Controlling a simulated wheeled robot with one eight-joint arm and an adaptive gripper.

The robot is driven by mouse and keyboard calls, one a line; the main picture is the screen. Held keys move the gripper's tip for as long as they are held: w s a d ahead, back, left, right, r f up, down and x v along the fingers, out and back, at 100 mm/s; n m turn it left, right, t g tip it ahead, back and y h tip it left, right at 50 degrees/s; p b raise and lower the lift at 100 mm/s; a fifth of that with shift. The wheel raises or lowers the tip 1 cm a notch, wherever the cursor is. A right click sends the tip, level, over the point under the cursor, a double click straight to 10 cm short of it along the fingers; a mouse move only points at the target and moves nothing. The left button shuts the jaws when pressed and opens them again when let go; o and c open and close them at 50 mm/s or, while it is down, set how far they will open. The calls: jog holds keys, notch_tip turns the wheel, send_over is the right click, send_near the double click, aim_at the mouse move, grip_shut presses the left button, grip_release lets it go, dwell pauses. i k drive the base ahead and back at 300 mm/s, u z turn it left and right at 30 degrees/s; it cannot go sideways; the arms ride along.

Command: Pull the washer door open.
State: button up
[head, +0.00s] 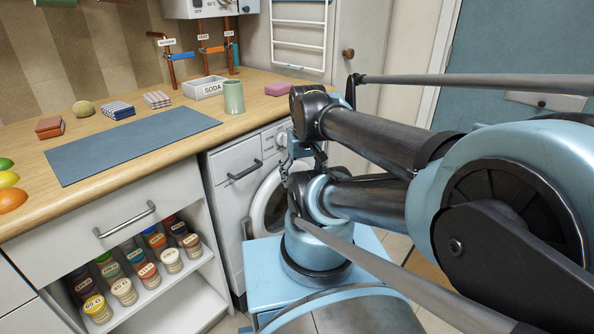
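The white washer (229,200) stands under the wooden counter, left of my arm. Its round door (260,212) has a pale rim and looks closed, though my arm and base hide its right part. A small dark piece (246,228) shows at the door's left edge. A dark bar handle (245,170) is on the washer's upper front panel, above the door. My gripper (297,172) is in front of the washer, at the right of the door. My own arm parts crowd it, so its fingertips and any contact with the door are unclear.
The counter (200,135) holds a blue mat (130,146), a green mug (234,97) and a SODA box (204,87). A drawer with a bar handle (125,220) and an open shelf of jars (149,275) are left of the washer. A towel rail (300,44) hangs behind.

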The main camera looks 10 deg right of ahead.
aim_at(252, 225)
jog(key=z, duration=0.1)
jog(key=k, duration=1.25)
jog(key=u, duration=0.6)
jog(key=i, duration=1)
jog(key=z, duration=0.05)
